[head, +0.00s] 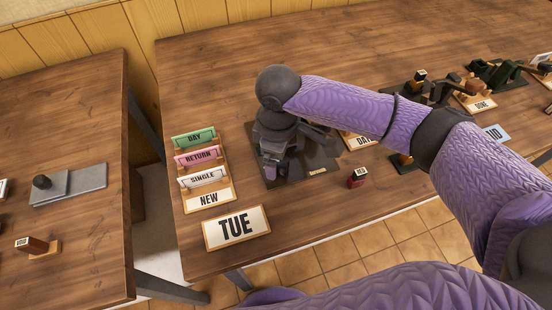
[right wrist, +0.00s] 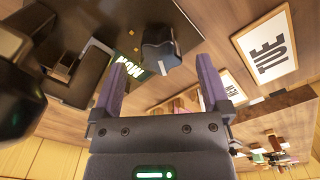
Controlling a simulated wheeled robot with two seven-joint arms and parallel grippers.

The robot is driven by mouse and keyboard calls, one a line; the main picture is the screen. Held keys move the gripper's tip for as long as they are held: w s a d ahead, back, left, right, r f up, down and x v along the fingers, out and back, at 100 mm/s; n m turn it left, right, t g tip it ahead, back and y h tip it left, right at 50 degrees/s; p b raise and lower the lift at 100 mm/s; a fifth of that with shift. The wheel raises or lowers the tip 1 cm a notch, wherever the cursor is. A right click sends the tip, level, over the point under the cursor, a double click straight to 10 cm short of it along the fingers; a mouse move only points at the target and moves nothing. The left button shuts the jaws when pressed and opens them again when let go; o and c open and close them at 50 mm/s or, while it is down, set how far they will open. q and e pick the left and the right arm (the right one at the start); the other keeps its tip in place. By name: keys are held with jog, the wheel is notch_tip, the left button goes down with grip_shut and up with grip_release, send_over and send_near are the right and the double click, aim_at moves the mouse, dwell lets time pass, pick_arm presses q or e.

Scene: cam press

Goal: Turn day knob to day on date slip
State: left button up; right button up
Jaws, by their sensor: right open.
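The date slip (head: 236,227) reads TUE and lies on a wooden block at the table's front left; it also shows in the right wrist view (right wrist: 268,50). The dark press (head: 318,158) stands to its right, largely hidden by my right arm. In the right wrist view, a day display on the press (right wrist: 130,66) appears to read MON. A dark knob (right wrist: 160,48) beside it lies ahead of my right gripper (right wrist: 160,70), roughly between the finger lines. That gripper, over the press in the head view (head: 274,168), is open and empty. Contact with the knob cannot be told. My left gripper is out of view.
Green DAY, pink RETURN and white SINGLE cards stand in a rack (head: 216,178) left of the press, with a NEW sign below. A small stamp (head: 357,178) stands right of the press. More stamps and tools fill the table's right side. A gap separates the left table (head: 80,120).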

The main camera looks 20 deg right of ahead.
jog(key=shift+f, duration=0.95)
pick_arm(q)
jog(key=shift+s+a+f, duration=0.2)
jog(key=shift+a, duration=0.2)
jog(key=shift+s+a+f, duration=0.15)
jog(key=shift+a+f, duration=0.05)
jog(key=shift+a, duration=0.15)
